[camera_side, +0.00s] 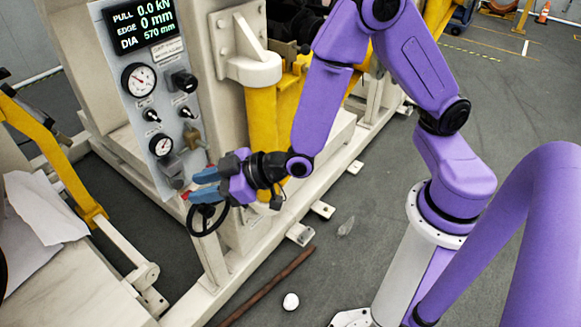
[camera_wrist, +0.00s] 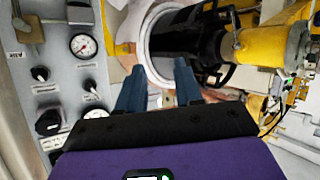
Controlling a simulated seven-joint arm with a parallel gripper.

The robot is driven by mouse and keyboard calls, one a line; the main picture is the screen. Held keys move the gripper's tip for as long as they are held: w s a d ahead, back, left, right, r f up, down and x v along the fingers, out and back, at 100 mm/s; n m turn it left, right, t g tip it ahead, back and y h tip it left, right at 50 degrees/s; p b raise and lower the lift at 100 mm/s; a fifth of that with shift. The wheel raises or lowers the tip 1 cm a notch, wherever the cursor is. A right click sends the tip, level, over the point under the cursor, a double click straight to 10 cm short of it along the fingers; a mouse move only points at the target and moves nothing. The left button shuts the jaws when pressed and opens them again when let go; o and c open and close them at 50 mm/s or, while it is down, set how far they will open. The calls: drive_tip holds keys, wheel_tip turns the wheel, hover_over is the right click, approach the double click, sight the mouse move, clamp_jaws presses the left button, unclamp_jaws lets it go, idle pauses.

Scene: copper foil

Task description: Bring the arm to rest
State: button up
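My gripper (camera_side: 197,184) has blue fingers and is in front of the lower end of a grey control panel (camera_side: 128,62), beside a black handwheel (camera_side: 194,222). I cannot tell whether it touches either. A small red patch shows by the fingertips; what it belongs to is unclear. In the wrist view the two fingers of my gripper (camera_wrist: 159,88) are apart, with nothing held between them. My purple arm is bent, reaching left from its base.
Yellow and pale machine parts stand behind. A brown rod (camera_side: 268,287) and a white round object (camera_side: 291,301) lie on the floor. The right-hand floor is mostly clear.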

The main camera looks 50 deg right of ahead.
drive_tip(key=s+d+r+n+g+h, duration=0.1)
drive_tip(key=s+d+r+g, duration=0.1)
drive_tip(key=s+g, duration=0.35)
drive_tip(key=s+d+r+n+g, duration=0.1)
drive_tip(key=s+d+r+g, duration=0.15)
drive_tip(key=s, duration=0.55)
drive_tip(key=s+d+r+n+g+h, duration=0.1)
drive_tip(key=s+d+h, duration=0.2)
drive_tip(key=s+d, duration=0.2)
drive_tip(key=s+d+r+n+g+h, duration=0.1)
drive_tip(key=s+d, duration=0.4)
drive_tip(key=d, duration=0.5)
drive_tip(key=shift+s+r+g+h, duration=0.3)
drive_tip(key=shift+g+h, duration=0.2)
drive_tip(key=shift+h, duration=0.4)
